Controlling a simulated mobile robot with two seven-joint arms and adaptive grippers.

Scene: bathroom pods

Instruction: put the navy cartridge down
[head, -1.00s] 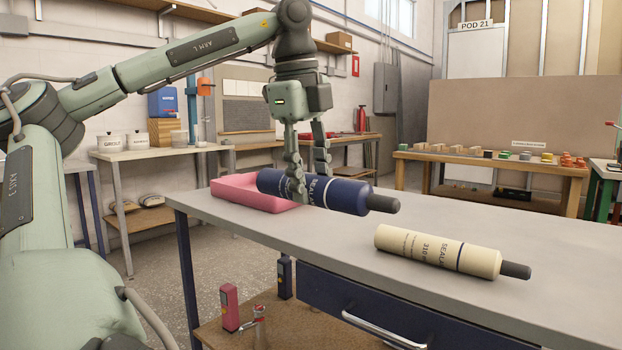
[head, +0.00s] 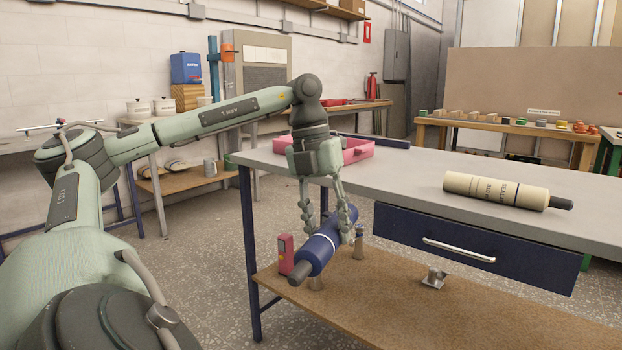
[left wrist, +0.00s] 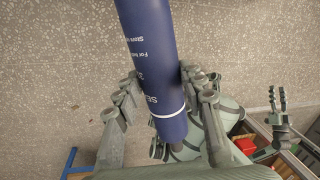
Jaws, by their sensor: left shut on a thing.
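The navy cartridge (head: 318,245) is held in my left gripper (head: 326,228), tilted, with its dark nozzle toward the lower left of the head view. It is off the tabletop, in front of the grey table's (head: 420,172) left end. In the left wrist view the cartridge (left wrist: 152,60) runs between the fingers (left wrist: 155,100), with speckled floor behind it. What looks like my right gripper (left wrist: 278,97) shows at the right of that view, with its fingers apart and empty. It is not in the head view.
A cream cartridge (head: 495,189) lies on the tabletop. A pink tray (head: 358,152) stands at its far left. Below are a closed navy drawer (head: 400,230) and a brown lower shelf (head: 400,300), with a pink device (head: 285,252) and small metal pieces. The tabletop's middle is clear.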

